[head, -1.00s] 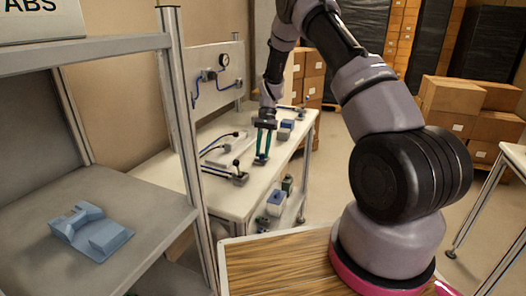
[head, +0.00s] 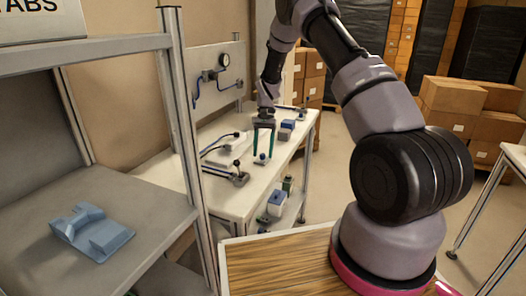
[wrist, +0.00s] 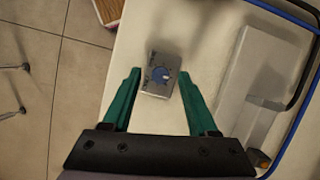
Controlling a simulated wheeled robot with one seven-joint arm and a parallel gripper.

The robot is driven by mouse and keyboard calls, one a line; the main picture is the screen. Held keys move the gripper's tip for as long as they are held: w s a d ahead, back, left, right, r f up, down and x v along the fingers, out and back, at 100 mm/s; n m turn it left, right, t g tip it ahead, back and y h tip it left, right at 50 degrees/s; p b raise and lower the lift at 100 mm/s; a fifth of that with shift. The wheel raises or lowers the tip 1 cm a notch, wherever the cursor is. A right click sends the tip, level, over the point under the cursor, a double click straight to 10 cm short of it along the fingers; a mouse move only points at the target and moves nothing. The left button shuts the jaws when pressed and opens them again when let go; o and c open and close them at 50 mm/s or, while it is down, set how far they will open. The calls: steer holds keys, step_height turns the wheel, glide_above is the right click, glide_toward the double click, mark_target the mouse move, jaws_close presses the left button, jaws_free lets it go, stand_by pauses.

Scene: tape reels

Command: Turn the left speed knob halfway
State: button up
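In the head view the blue knob (head: 261,158) shows low between the fingers. No readable label shows whether it is the left speed knob. My gripper (wrist: 158,78) has two green fingers, spread apart on either side of the box, with nothing held. It points down over the bench in the head view (head: 262,157). The exact height of the fingertips above the box is hard to tell.
A long grey block (wrist: 252,75) and a blue hose (wrist: 302,85) lie right of the knob box in the wrist view. A shelf (head: 150,225) with a blue part (head: 92,232) is at left.

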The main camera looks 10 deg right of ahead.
steer(key=v, duration=1)
steer(key=shift+w+r, duration=0.2)
steer(key=shift+r, duration=0.1)
steer(key=shift+d, duration=0.1)
